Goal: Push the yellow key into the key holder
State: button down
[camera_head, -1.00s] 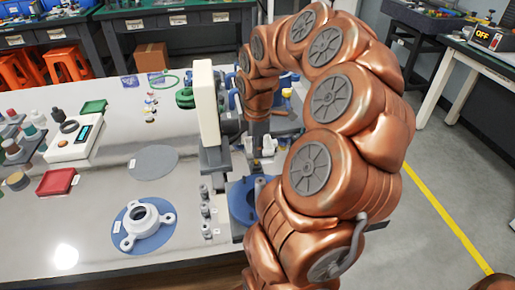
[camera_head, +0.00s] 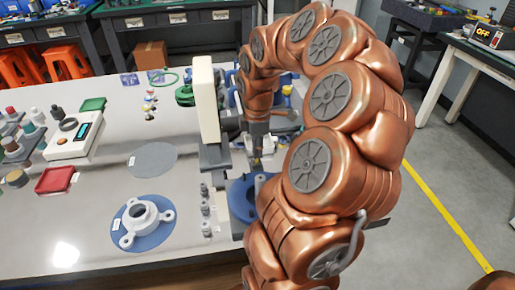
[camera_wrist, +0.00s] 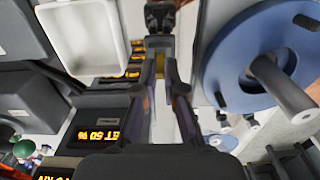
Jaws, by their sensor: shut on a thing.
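My gripper (camera_wrist: 160,62) points down in the wrist view, with its fingertips close together. A small yellow piece, seemingly the yellow key (camera_wrist: 160,66), shows between the fingertips; most of it is hidden. In the head view my gripper (camera_head: 257,148) is low beside the grey and white machine, with a yellow spot at its tip. A dark part (camera_wrist: 160,15) lies just beyond the fingertips in the wrist view. I cannot tell whether it is the key holder, or whether the key touches it.
A blue round fixture (camera_head: 240,200) with grey posts stands close beside my gripper. A white tray (camera_wrist: 85,35) and dark panels with orange lettering (camera_wrist: 100,130) are on the other side. The tall white machine (camera_head: 206,100) is immediately left of my wrist.

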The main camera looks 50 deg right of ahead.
jog(key=shift+f, duration=0.4)
jog(key=c, duration=1.2)
grip_release()
jog(key=shift+r, duration=0.1)
jog(key=shift+r+p, duration=2.05)
jog(key=shift+r, duration=2.4)
